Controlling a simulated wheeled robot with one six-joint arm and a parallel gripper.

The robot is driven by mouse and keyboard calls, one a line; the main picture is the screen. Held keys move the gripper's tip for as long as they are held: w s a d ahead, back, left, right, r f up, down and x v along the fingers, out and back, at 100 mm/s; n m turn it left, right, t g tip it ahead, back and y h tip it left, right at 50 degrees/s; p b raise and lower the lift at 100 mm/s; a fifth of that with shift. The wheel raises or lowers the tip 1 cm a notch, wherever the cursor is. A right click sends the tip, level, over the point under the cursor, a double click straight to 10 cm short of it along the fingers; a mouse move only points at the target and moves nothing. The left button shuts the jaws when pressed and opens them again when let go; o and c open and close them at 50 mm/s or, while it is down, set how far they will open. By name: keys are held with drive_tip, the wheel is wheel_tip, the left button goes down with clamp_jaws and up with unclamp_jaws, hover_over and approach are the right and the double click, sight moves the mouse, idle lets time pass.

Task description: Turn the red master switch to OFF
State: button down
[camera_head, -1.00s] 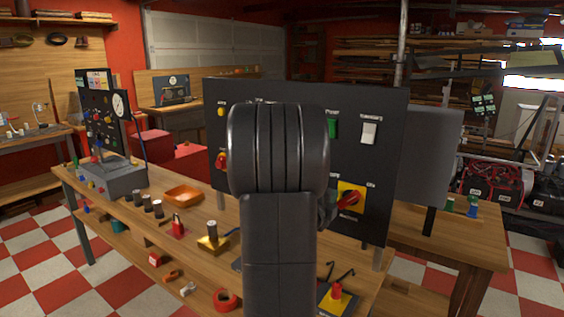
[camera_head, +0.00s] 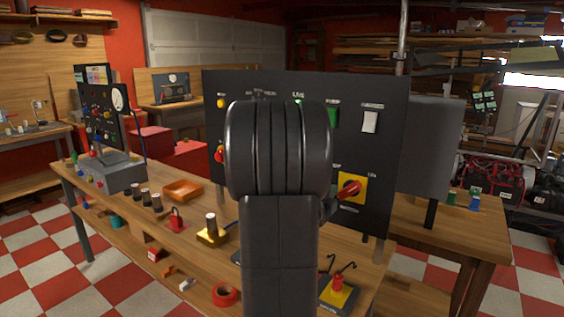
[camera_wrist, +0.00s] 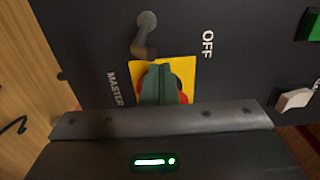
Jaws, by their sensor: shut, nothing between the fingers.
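The red master switch (camera_head: 349,189) is a rotary knob on a yellow plate (camera_head: 346,202) at the lower right of the dark panel. Its handle slants up to the right in the head view. In the wrist view, the yellow plate (camera_wrist: 180,70) lies between the words MASTER and OFF. My gripper (camera_wrist: 160,80) is shut and empty, with its greenish fingers in front of the knob. They hide most of it; red (camera_wrist: 184,98) shows at their sides. I cannot tell whether they touch. In the head view my arm hides most of the gripper.
The dark panel (camera_head: 385,160) also carries a green switch (camera_head: 333,118) and a white switch (camera_head: 370,121). A grey lever (camera_wrist: 145,35) sits beside the plate. On the bench (camera_head: 140,205) stand an orange tray (camera_head: 183,190) and a red padlock (camera_head: 176,219).

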drive_tip(key=shift+s+d+f+b, duration=0.1)
drive_tip(key=shift+f+b, duration=0.65)
drive_tip(key=shift+b, duration=0.5)
drive_tip(key=shift+f, duration=0.1)
drive_tip(key=b+v, duration=0.1)
drive_tip(key=v, duration=0.5)
drive_tip(key=shift+a, duration=0.3)
idle(0.5)
drive_tip(key=w+d+f+n+p, duration=0.1)
drive_tip(key=w+d+n+p, duration=0.1)
drive_tip(key=n, duration=0.7)
drive_tip(key=w+d+f+n+p, duration=0.2)
drive_tip(key=d+n+p, duration=0.1)
drive_tip(key=n, duration=0.6)
drive_tip(key=shift+p, duration=0.9)
drive_tip(key=shift+d+r, duration=0.2)
drive_tip(key=shift+r, duration=0.1)
